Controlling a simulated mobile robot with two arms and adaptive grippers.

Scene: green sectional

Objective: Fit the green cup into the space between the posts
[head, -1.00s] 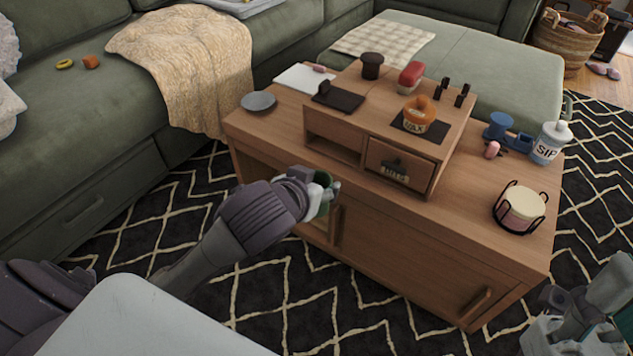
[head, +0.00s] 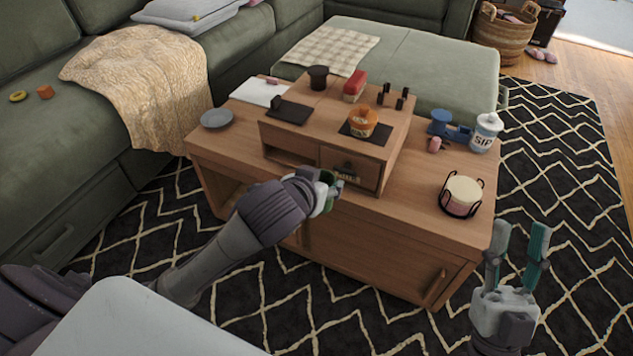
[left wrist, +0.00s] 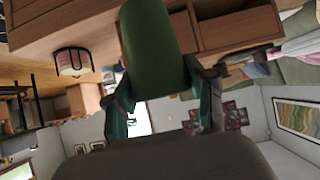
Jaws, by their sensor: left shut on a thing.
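A green cup (left wrist: 155,50) fills the upper middle of the left wrist view. My left gripper (left wrist: 162,95) is shut on it, with a finger on each side. In the head view my left gripper (head: 333,186) is in front of the wooden riser's drawer, and the cup is mostly hidden by the gripper. Several short black posts (head: 380,98) stand on the riser top (head: 340,100), at its back right, with a gap between them. My right gripper (head: 519,238) is open and empty, to the right of the coffee table.
The coffee table (head: 420,215) carries a wire holder with a pale round stack (head: 463,196), a SIP bottle (head: 485,135) and a blue item (head: 440,124). On the riser are an orange jar (head: 362,123), a red block (head: 354,85) and a dark cup (head: 318,77). A grey plate (head: 216,118) lies left.

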